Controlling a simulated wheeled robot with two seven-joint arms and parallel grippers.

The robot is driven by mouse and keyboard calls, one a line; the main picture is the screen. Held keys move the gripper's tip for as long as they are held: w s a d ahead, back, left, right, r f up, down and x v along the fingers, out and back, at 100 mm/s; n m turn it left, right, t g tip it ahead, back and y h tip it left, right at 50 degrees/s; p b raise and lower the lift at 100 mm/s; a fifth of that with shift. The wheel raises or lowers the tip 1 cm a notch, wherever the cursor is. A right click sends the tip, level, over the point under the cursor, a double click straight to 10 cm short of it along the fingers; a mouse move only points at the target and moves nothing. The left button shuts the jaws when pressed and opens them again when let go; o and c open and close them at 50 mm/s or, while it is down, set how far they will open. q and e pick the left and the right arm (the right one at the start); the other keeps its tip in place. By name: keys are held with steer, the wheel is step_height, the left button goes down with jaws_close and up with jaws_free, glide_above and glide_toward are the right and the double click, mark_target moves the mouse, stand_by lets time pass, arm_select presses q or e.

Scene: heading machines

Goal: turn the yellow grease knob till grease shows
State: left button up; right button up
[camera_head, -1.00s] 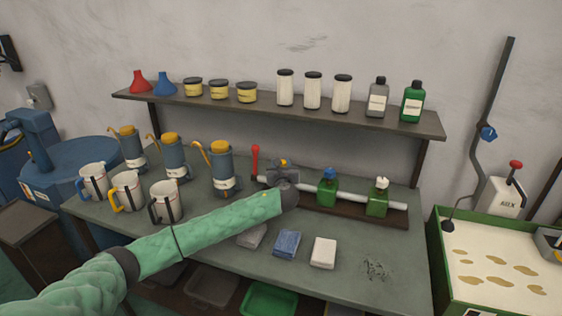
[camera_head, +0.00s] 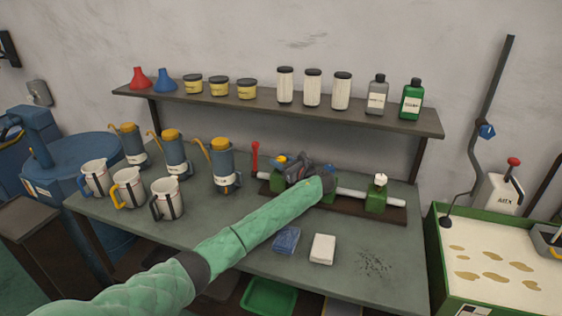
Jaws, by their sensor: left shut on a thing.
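The yellow grease knob (camera_head: 281,159) sits on the left green block of a grey rod on the bench, partly covered by my gripper. My left gripper (camera_head: 290,168) is shut on it, reaching in from the lower right of the knob. The fingertips are small and partly hidden. The blue knob (camera_head: 329,169) on the middle block shows only as a sliver behind my wrist. The white knob (camera_head: 381,179) on the right block is clear. I cannot make out any grease at the yellow knob. My right gripper is not in view.
A red-handled lever (camera_head: 255,154) stands just left of the rod. Several mugs and blue-grey oil cans (camera_head: 223,165) stand on the left of the bench (camera_head: 330,282). Blue (camera_head: 286,240) and white cloths (camera_head: 323,249) lie in front. A shelf (camera_head: 270,106) holds bottles and jars above.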

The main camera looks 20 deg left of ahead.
arm_select(q)
steer(key=shift+r+g, duration=0.1)
steer(key=shift+g, duration=0.2)
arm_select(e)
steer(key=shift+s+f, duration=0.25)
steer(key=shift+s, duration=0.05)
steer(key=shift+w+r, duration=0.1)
arm_select(q)
steer(key=o, duration=0.8)
steer(key=shift+w, duration=0.1)
steer(key=shift+o, duration=0.9)
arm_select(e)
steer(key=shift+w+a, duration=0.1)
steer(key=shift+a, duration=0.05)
